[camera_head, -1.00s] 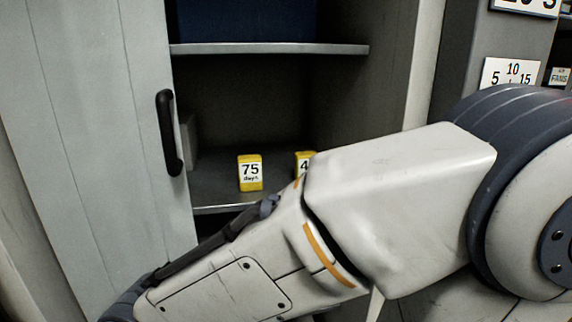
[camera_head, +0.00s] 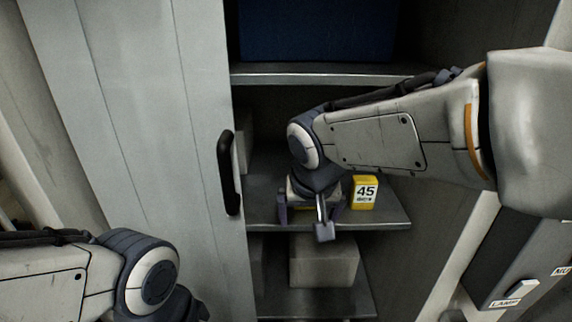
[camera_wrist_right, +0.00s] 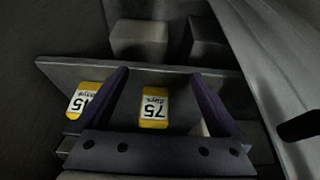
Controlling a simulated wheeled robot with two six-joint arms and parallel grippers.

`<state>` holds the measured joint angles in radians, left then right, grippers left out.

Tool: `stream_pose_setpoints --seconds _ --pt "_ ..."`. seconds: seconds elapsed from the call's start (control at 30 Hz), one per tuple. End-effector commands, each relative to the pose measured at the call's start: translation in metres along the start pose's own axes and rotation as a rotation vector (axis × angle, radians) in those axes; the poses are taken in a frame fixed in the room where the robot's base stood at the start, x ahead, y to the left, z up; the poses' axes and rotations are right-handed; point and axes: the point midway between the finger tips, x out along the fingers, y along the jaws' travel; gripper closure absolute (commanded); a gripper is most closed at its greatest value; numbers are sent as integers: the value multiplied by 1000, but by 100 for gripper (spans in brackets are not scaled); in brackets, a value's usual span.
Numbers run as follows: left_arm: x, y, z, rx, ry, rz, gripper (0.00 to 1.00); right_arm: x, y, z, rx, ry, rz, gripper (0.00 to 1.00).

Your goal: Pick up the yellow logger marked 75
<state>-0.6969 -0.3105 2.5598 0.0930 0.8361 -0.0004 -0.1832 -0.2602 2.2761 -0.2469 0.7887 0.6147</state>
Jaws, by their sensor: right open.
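The yellow logger marked 75 (camera_wrist_right: 154,108) stands on the cabinet shelf (camera_head: 262,208). In the right wrist view it lies between the two fingers of my right gripper (camera_wrist_right: 158,76), with a gap on each side, its label upside down. In the head view my right gripper (camera_head: 312,208) is open over the shelf and hides nearly all of that logger. A second yellow logger marked 45 (camera_head: 364,192) stands just right of the gripper; in the right wrist view it (camera_wrist_right: 84,102) is left of the left finger. My left forearm shows at lower left, its gripper out of view.
The open cabinet door with a black handle (camera_head: 229,173) is left of the shelf. A blue box (camera_head: 315,30) is on the shelf above (camera_head: 300,74). A grey box (camera_head: 322,262) sits on the shelf below. The cabinet's side wall stands to the right.

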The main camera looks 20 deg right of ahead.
Motion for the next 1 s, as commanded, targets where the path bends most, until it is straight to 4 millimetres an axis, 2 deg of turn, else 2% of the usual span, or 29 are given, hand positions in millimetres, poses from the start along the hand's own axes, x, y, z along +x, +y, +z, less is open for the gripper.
stream_pose_setpoints --seconds 0.3,0.5,0.77,1.0 --pt "-10 1 0 0 -1 0 100 24 2 -60 10 -1 5 0" --pt "-16 1 -1 0 -1 0 100 37 2 -90 6 0 2 0" --pt "-19 1 -1 0 -1 0 100 45 2 -108 6 0 2 0" --pt "-16 1 -1 0 -1 0 100 84 2 -106 5 -3 2 0"
